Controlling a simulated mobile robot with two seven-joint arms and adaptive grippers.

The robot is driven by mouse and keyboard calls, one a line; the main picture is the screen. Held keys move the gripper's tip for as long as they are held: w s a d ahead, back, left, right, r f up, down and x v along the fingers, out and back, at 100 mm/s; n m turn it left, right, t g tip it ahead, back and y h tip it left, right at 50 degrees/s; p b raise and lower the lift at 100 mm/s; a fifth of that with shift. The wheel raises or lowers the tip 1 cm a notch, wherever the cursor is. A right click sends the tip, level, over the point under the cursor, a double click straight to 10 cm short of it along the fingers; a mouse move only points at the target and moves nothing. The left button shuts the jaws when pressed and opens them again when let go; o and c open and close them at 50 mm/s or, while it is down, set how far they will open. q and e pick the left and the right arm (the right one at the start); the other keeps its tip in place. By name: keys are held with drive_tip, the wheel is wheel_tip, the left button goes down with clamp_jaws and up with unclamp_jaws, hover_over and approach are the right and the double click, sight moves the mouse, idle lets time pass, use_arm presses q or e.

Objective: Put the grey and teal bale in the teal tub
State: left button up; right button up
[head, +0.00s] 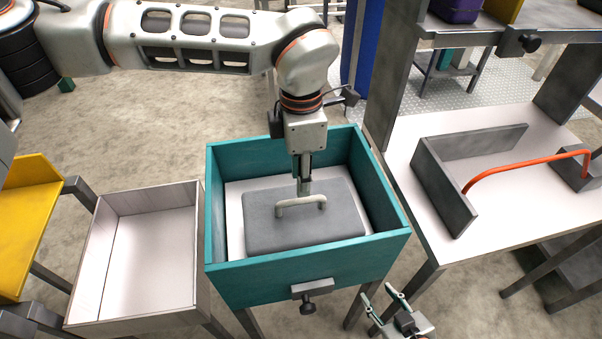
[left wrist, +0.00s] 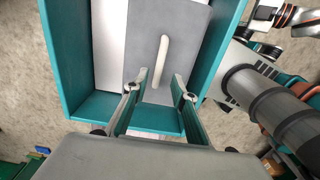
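The grey bale (head: 262,226) lies flat inside the teal tub (head: 310,277), on its pale floor, with the tub walls around it. I see no teal on the bale. A pale bar handle (head: 287,207) stands on its top; it also shows in the left wrist view (left wrist: 162,58). My left gripper (head: 304,188) points down over the bale at the handle. In the left wrist view its fingers (left wrist: 158,86) are spread apart, with the handle's near end between or just beyond the tips; contact is unclear. My right gripper (head: 378,294) is open and empty, outside the tub's front right corner.
An empty pale open box (head: 150,255) stands left of the tub. A yellow tray (head: 30,215) is at far left. At right, a pale table (head: 500,200) carries a grey angled wall (head: 445,185) and an orange curved bar (head: 520,165). A black knob (head: 308,307) protrudes from the tub's front.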

use_arm(q)
wheel_tip(320, 180, up, 12)
idle(0.5)
idle(0.4)
